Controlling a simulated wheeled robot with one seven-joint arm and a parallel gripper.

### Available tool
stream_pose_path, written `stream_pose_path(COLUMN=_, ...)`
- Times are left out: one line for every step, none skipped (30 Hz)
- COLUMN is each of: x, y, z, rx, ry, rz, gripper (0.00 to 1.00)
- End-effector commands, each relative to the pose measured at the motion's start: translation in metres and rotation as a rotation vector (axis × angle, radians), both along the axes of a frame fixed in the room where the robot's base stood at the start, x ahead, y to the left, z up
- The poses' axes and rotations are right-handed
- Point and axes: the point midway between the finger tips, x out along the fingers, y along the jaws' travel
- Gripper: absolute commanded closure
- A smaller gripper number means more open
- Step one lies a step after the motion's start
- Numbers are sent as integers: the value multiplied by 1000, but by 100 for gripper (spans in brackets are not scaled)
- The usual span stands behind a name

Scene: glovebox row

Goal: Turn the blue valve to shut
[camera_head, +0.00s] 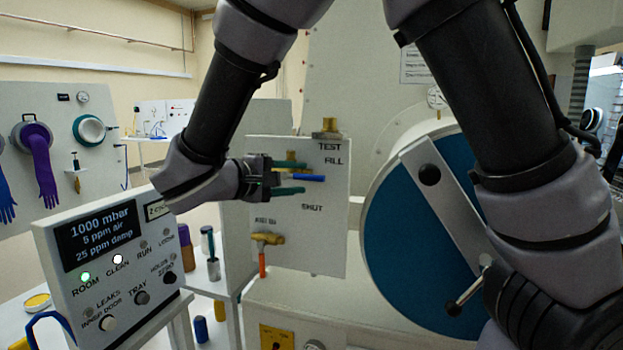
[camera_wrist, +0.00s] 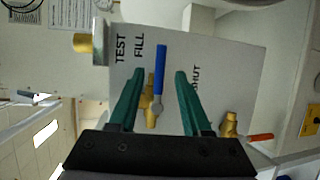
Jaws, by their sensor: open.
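The blue valve has a blue lever (camera_head: 312,178) on a brass body (camera_wrist: 152,105), mounted on a white panel (camera_head: 325,240). The panel reads TEST, FILL and, lower down, SHUT (camera_head: 312,208). The lever points right in the head view, just below FILL and above SHUT. My gripper (camera_head: 305,178) has green fingers and is open, reaching in from the left. In the wrist view, the lever (camera_wrist: 160,70) lies between the two fingers (camera_wrist: 160,75), with a visible gap on each side. The fingers partly hide the brass body in the head view.
Below on the same panel is a brass valve with an orange handle (camera_head: 262,262) pointing down. A brass fitting (camera_head: 326,130) tops the panel. A control box (camera_head: 115,262) stands at front left. A large blue round door (camera_head: 400,240) is at the right, partly behind my arm.

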Motion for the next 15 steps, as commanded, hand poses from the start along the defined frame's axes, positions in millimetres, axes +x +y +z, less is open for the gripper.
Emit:
stream_pose_path(x=7, y=-7, z=-2, rx=-2, ry=0, rz=-4, gripper=52)
stream_pose_path(x=11, y=-11, z=-3, rx=-1, ry=1, rz=-3, gripper=52)
stream_pose_path(x=16, y=-15, z=-4, rx=-1, ry=1, rz=-3, gripper=52)
stream_pose_path(x=19, y=-18, z=-5, rx=-2, ry=1, rz=-2, gripper=52)
stream_pose_path(x=22, y=-21, z=-5, rx=-1, ry=1, rz=-2, gripper=52)
stream_pose_path(x=26, y=-24, z=-6, rx=-1, ry=-1, rz=-3, gripper=52)
stream_pose_path(x=28, y=-26, z=-7, rx=-1, ry=1, rz=-2, gripper=52)
stream_pose_path(x=30, y=-28, z=-7, rx=-1, ry=1, rz=-1, gripper=52)
stream_pose_path(x=32, y=-30, z=-8, rx=-1, ry=1, rz=-1, gripper=52)
stream_pose_path(x=33, y=-31, z=-8, rx=-1, ry=1, rz=0, gripper=52)
stream_pose_path(x=34, y=-32, z=-9, rx=-1, ry=1, rz=0, gripper=52)
stream_pose_path(x=35, y=-32, z=-9, rx=0, ry=1, rz=1, gripper=52)
stream_pose_path(x=36, y=-33, z=-9, rx=0, ry=1, rz=1, gripper=52)
stream_pose_path(x=36, y=-33, z=-9, rx=1, ry=1, rz=1, gripper=52)
stream_pose_path(x=36, y=-33, z=-9, rx=1, ry=1, rz=1, gripper=52)
